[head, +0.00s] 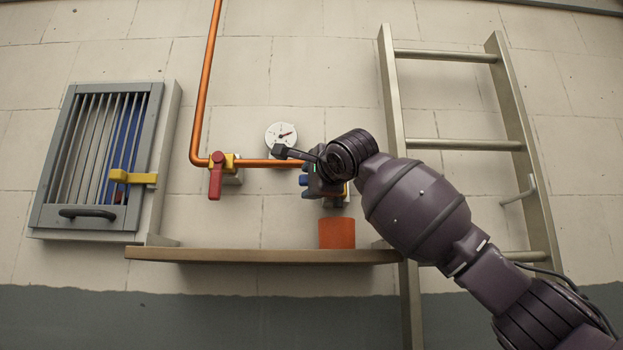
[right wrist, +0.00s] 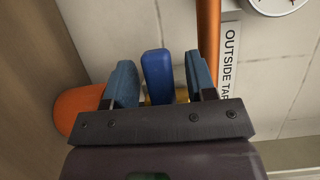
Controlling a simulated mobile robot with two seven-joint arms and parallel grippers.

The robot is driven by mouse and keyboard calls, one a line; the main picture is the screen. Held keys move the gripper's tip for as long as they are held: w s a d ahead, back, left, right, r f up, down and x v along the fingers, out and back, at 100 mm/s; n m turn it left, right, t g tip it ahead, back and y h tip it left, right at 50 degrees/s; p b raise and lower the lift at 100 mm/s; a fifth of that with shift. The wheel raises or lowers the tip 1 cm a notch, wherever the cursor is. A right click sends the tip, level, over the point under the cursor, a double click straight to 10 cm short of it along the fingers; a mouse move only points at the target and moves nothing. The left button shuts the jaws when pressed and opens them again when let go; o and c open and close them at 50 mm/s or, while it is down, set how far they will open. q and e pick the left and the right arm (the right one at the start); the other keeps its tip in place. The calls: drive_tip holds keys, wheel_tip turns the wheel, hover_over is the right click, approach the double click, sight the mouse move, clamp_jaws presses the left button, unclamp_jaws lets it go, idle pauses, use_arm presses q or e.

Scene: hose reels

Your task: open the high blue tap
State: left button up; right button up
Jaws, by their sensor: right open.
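The blue tap handle (right wrist: 158,76) shows in the right wrist view, with a bit of yellow behind it. It stands between the two blue-grey fingers of my right gripper (right wrist: 160,64). The fingers are open, with a visible gap on each side of the handle. In the head view my right gripper (head: 314,180) is at the right end of the orange pipe and hides most of the tap. My left gripper is not in view.
A red-handled tap (head: 215,180) sits on the orange pipe (head: 200,100) to the left. A gauge (head: 281,136) is above. An orange pot (head: 337,233) stands on the shelf (head: 250,256) below. A ladder (head: 462,144) is at right, a barred cabinet (head: 95,160) at left.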

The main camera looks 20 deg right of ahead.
clamp_jaws()
idle(0.4)
